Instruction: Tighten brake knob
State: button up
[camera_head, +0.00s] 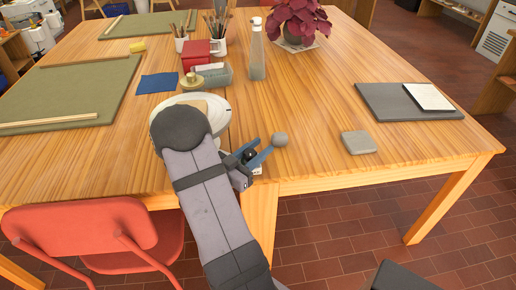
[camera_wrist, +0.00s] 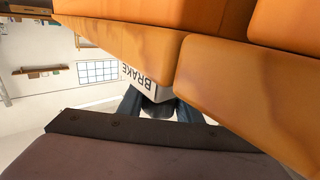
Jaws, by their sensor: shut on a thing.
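The brake knob is a small black round knob (camera_head: 249,155) at the table's front edge, beside the white wheel. It also shows as a dark shape (camera_wrist: 157,107) in the wrist view, in front of a white box (camera_wrist: 151,78) marked BRAKE, which appears upside down. My gripper (camera_wrist: 160,110) has dark blue fingers on both sides of the knob and is shut on it. In the head view my gripper (camera_head: 247,158) is partly hidden by my arm. How far the knob is turned cannot be told.
The white wheel (camera_head: 217,104) lies just behind my arm, partly hidden. A grey block (camera_head: 358,142) lies farther right. A red chair (camera_head: 85,225) stands front left. The table's right front is mostly clear.

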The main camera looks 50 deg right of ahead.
aim_at(245, 158)
jog(key=shift+w+r, duration=0.1)
jog(key=shift+r, duration=0.25)
jog(key=o, duration=0.8)
jog(key=shift+d, duration=0.1)
jog(key=shift+o, duration=1.2)
jog(key=shift+f, duration=0.1)
jog(key=shift+f, duration=0.1)
jog(key=shift+a, duration=0.5)
jog(key=shift+w+a, duration=0.2)
jog(key=shift+a, duration=3)
